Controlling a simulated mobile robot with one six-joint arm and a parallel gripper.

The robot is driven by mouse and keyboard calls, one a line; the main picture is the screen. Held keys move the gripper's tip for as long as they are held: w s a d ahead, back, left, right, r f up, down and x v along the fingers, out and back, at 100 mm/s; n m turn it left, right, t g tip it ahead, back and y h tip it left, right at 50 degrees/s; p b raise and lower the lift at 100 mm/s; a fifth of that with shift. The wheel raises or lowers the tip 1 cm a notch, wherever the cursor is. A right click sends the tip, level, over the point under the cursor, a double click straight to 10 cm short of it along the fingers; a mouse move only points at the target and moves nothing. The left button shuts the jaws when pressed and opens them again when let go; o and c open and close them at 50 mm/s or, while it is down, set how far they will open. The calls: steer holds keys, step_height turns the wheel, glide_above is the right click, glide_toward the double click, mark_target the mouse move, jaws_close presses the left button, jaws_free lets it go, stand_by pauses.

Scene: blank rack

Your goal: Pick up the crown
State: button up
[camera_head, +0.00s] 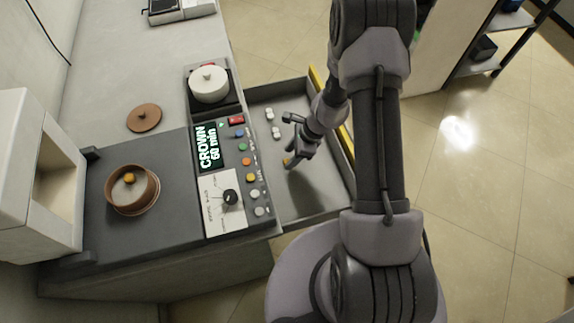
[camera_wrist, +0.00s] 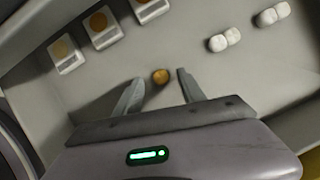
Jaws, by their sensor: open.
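A small round golden piece (camera_wrist: 161,76), the likely crown, lies on the grey tray floor in the wrist view. My gripper (camera_wrist: 160,79) is open, with one finger on each side of the piece and visible gaps to both. I cannot tell how far above the floor the fingertips are. In the head view my gripper (camera_head: 293,157) reaches down into the grey tray (camera_head: 315,205). A small golden spot (camera_head: 286,161) shows at its fingertips.
White paired pieces lie in the tray, one pair (camera_wrist: 224,40) beyond my fingers. White blocks with golden discs (camera_wrist: 66,55) line one side. The tray's walls surround my gripper. A control panel (camera_head: 222,160) reading "CROWN 60 min" and a lidded brown pot (camera_head: 131,203) stand left.

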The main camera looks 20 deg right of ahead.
steer(key=x, duration=0.2)
steer(key=shift+a+f, duration=0.1)
steer(key=shift+f, duration=0.2)
steer(key=shift+r, duration=0.1)
jaws_close()
